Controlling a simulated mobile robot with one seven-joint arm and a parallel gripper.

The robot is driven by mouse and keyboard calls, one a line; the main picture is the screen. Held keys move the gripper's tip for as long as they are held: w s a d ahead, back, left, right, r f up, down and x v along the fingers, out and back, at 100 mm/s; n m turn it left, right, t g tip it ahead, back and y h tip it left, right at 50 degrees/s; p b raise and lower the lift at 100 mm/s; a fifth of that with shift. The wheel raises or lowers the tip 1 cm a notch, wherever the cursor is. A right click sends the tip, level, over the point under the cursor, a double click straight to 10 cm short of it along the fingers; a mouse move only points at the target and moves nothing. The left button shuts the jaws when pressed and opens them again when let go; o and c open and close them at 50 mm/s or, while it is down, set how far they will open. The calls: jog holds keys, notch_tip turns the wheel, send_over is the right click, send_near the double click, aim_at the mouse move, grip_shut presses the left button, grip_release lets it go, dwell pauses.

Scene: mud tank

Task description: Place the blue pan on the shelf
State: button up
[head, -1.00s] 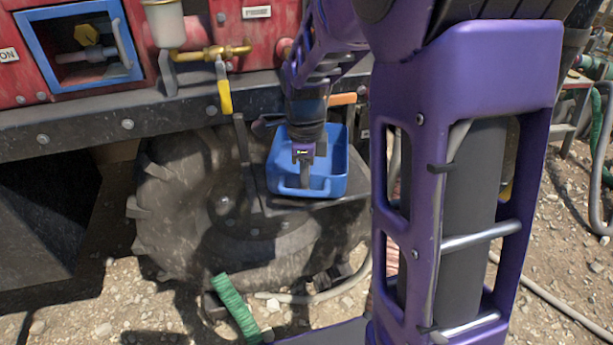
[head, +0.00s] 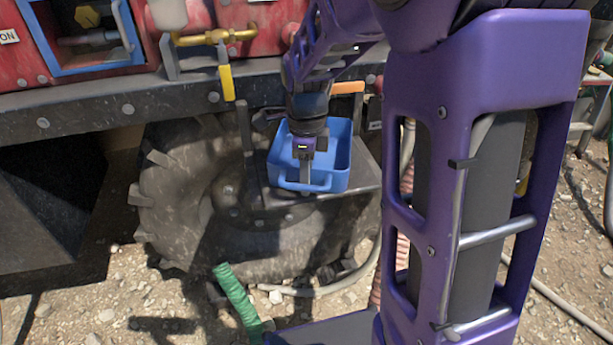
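The blue pan (head: 336,157) is an open, box-shaped pan at the middle of the head view. It is at the dark shelf (head: 358,180), which juts out in front of the big tyre. The pan looks level, and its underside is hidden, so I cannot tell whether it rests fully on the shelf. My gripper (head: 305,180) points down at the pan's near side, by its front handle. The fingers overlap the handle and rim. Their gap is too small to see, so I cannot tell whether they grip it.
A red machine (head: 265,14) with a dark metal beam (head: 70,117) stands behind. A yellow-handled valve (head: 226,84) hangs left of the pan. An orange bar (head: 347,87) is just behind it. A green strap (head: 238,300) and hoses lie low near the gravel.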

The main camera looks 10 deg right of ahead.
notch_tip(320, 180, up, 12)
jog(key=p, duration=0.2)
jog(key=shift+r+p, duration=0.2)
jog(key=shift+p, duration=0.1)
dwell(0.4)
